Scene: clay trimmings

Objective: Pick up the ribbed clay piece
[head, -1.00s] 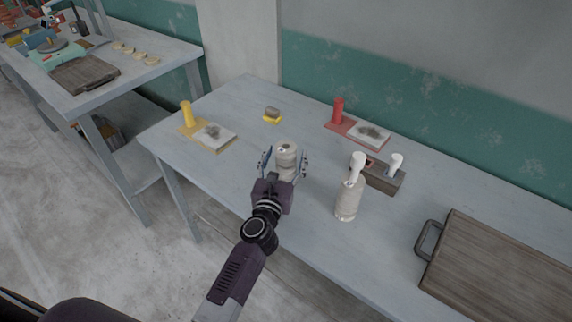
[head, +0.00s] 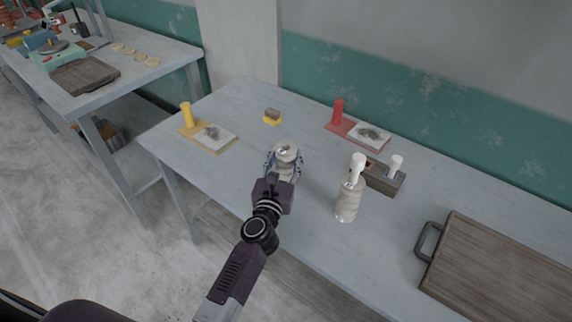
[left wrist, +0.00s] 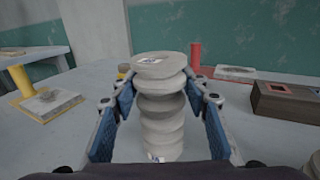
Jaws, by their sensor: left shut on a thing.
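The ribbed clay piece (head: 286,153) is a pale, stacked-ring cylinder standing upright on the grey table. In the left wrist view the ribbed clay piece (left wrist: 162,110) fills the middle, with a small mark on its top. My left gripper (head: 284,164) is shut on it, one finger on each side. In the left wrist view the blue-padded fingers of the left gripper (left wrist: 160,105) press on its sides around mid height. The lower part of the piece is partly hidden by the gripper in the head view. My right gripper is not in view.
A ribbed bottle with a white top (head: 348,200) stands to the right, near a wooden block (head: 384,178). A yellow board (head: 222,150) lies left, a red board (head: 341,126) behind. A dark wooden board (head: 500,262) lies at the right. A small yellow-based block (head: 272,116) sits behind.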

